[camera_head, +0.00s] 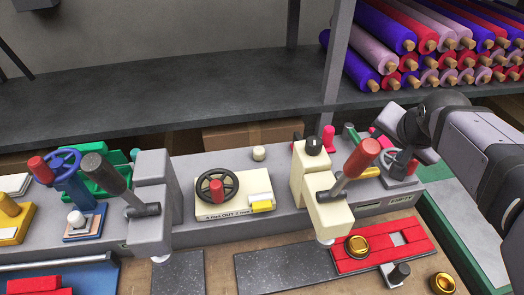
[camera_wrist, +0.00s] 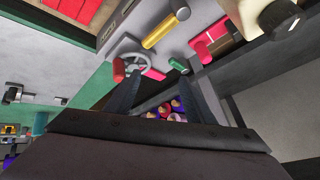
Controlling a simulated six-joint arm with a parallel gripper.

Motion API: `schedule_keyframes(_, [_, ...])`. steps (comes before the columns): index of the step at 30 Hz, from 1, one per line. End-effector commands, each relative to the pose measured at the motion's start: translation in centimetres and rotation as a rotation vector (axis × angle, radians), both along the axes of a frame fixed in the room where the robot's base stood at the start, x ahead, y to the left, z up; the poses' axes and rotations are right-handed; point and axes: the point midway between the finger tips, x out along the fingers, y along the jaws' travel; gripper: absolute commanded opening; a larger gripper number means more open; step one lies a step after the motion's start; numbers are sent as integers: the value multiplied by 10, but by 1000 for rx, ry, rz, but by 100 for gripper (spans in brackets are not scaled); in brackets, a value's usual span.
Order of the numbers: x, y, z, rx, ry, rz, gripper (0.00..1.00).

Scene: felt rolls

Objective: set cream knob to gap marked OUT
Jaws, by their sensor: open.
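I cannot pick out the cream knob in the wrist view.
A cream press with a red-handled lever (camera_head: 361,158) stands between my arm and the cream plate. A grey press (camera_head: 152,195) stands left of the plate. A grey handwheel (camera_wrist: 133,66) is near my fingers. Felt rolls (camera_head: 400,45) fill the back right shelf.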

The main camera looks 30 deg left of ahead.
Motion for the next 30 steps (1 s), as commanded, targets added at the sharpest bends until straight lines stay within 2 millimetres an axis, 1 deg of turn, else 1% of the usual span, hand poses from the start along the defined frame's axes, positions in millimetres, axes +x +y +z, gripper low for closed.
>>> schedule_keyframes(1, [8, 27, 24, 49, -45, 6, 49])
schedule_keyframes(3, [15, 55, 52, 115, -90, 2, 49])
schedule_keyframes(5, [18, 78, 74, 168, -122, 4, 49])
schedule_keyframes(6, [19, 95, 87, 200, -142, 9, 49])
schedule_keyframes(8, [18, 124, 100, 235, -163, 26, 49])
schedule_keyframes(9, [15, 146, 101, 242, -170, 45, 49])
schedule_keyframes(11, [10, 175, 89, 218, -172, 83, 49])
schedule_keyframes(12, [5, 192, 75, 187, -172, 112, 49])
schedule_keyframes(14, [-2, 216, 52, 136, -174, 159, 49])
schedule_keyframes(15, [-9, 230, 34, 96, -175, 193, 49])
schedule_keyframes(17, [-19, 250, 6, 35, -181, 248, 49])
schedule_keyframes(18, [-26, 262, -12, -6, -186, 286, 49])
schedule_keyframes(20, [-37, 276, -40, -66, -195, 343, 49])
schedule_keyframes(21, [-45, 285, -57, -103, -202, 381, 49])
schedule_keyframes(24, [-61, 300, -92, -180, -218, 463, 49])
schedule_keyframes(27, [-72, 309, -113, -227, -231, 518, 49])
schedule_keyframes(30, [-77, 313, -124, -250, -238, 548, 49])
